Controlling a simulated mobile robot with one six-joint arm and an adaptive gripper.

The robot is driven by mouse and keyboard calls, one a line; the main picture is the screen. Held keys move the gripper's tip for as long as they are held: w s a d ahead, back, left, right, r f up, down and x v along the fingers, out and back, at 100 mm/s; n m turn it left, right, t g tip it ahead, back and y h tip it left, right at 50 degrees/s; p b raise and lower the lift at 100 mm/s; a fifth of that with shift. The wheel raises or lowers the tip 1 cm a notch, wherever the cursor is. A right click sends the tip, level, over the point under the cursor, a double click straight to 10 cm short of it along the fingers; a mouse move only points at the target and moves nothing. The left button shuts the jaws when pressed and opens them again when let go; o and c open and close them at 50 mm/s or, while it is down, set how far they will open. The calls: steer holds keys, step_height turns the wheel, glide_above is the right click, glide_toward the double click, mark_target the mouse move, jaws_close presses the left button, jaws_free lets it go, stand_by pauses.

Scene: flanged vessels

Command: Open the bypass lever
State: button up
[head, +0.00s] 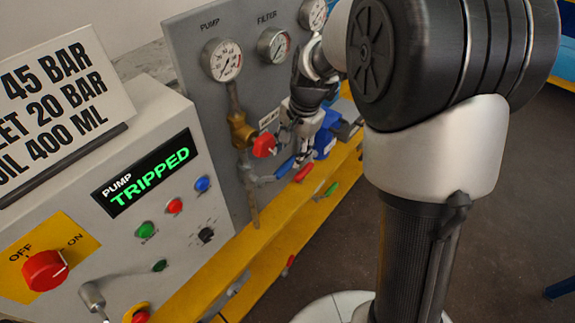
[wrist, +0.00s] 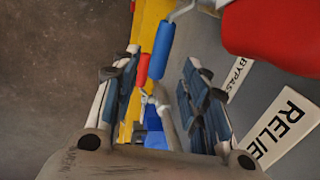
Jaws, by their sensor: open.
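A lever with a blue handle (wrist: 163,48) shows in the wrist view, beside a white BYPASS label (wrist: 238,75) on the grey panel. The same blue handle (head: 285,167) shows low on the panel in the head view. My gripper (wrist: 163,56) is open, its two fingers apart on either side of the blue handle in the picture. I cannot tell how far the handle lies from the fingertips. A red handle (wrist: 143,69) lies close beside the blue one. In the head view my gripper (head: 299,148) is partly hidden against the panel fittings.
A red relief knob (head: 264,145) stands out from the panel near the gripper; it fills the upper right of the wrist view (wrist: 275,30). A yellow rail (head: 318,195) runs below. The pump display (head: 148,171) reads TRIPPED. Gauges (head: 222,60) sit above.

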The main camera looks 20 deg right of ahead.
mark_target(288, 164)
steer(key=f, duration=0.2)
steer(key=f+b, duration=0.1)
steer(key=f, duration=0.1)
steer(key=w+f, duration=0.1)
steer(key=f, duration=0.1)
steer(key=shift+w+a+f+b, duration=0.1)
steer(key=shift+a+f+b, duration=0.1)
steer(key=shift+a+b, duration=0.2)
jaws_close()
stand_by(0.4)
